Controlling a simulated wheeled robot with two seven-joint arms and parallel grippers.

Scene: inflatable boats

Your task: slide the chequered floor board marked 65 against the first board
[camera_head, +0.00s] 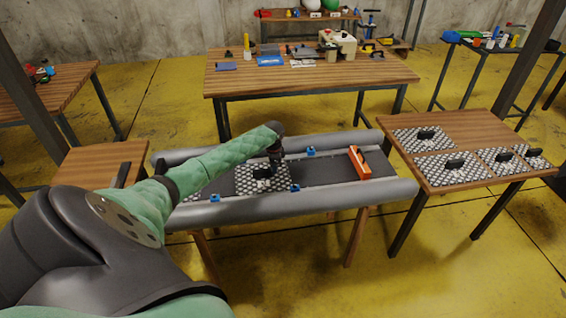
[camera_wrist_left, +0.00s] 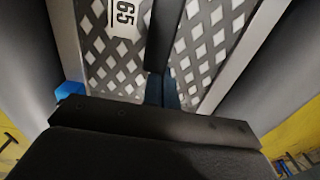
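The chequered floor board (camera_head: 243,182) lies in the grey boat between its side tubes, and a black handle (camera_head: 262,173) stands on it. Its white label reading 65 (camera_wrist_left: 124,16) shows in the left wrist view. Another chequered patch (camera_head: 193,199), probably the first board, shows at the boat's left end, mostly hidden by my arm; I cannot see whether the two touch. My left gripper (camera_head: 274,165) is down at the right side of the handle. In the wrist view its blue fingertips (camera_wrist_left: 162,90) are together at the handle's near end, with nothing visible between them. My right gripper is out of view.
Blue clips (camera_head: 311,151) sit along the boat's inner edges. More chequered boards (camera_head: 453,167) lie on the right table. A tool-covered workbench (camera_head: 310,80) stands behind.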

